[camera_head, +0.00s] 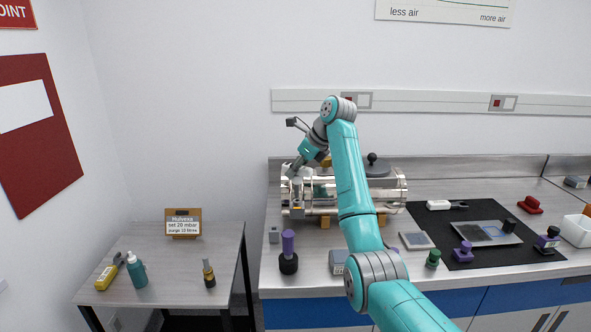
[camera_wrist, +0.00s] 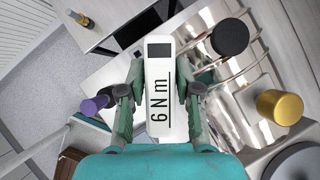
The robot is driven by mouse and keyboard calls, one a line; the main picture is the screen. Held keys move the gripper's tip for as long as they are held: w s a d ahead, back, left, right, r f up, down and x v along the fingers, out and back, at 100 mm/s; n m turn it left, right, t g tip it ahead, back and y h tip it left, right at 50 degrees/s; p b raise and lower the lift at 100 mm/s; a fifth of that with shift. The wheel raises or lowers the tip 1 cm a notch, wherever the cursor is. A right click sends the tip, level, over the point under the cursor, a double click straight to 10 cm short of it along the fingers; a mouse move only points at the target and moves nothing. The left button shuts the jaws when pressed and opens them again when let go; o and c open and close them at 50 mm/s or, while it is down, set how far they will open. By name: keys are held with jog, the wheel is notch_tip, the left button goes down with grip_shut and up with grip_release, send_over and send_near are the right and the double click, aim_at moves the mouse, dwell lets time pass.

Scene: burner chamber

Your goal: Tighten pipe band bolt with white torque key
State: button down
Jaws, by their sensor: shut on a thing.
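My gripper (camera_wrist: 161,78) is shut on the white torque key (camera_wrist: 158,118), which has a dark display window and the marking "6 Nm". In the head view my gripper (camera_head: 295,170) is over the left end of the shiny metal chamber (camera_head: 385,190). The chamber also shows in the wrist view (camera_wrist: 205,62), to the right of and beyond the key, with curved metal bands (camera_wrist: 250,82) around it. The key's working tip is hidden, and I cannot make out the band bolt or tell whether the key touches it.
A black cap (camera_wrist: 230,38) and a gold knob (camera_wrist: 280,106) stick up from the chamber. A purple-handled tool (camera_head: 288,246) stands at the bench's front left. A black mat (camera_head: 490,255) with several items lies right. A side table (camera_head: 165,290) holds bottles and a yellow tool (camera_head: 107,276).

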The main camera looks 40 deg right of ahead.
jog(key=shift+f, duration=1.1)
dwell(0.8)
jog(key=shift+d+m+h, duration=0.1)
jog(key=shift+m+h, duration=0.6)
jog(key=shift+m, duration=0.6)
jog(key=shift+m+t, duration=0.3)
jog(key=shift+m, duration=0.1)
jog(key=shift+n, duration=0.3)
jog(key=shift+r, duration=1.05)
jog(key=shift+r, duration=0.35)
jog(key=shift+r, duration=0.15)
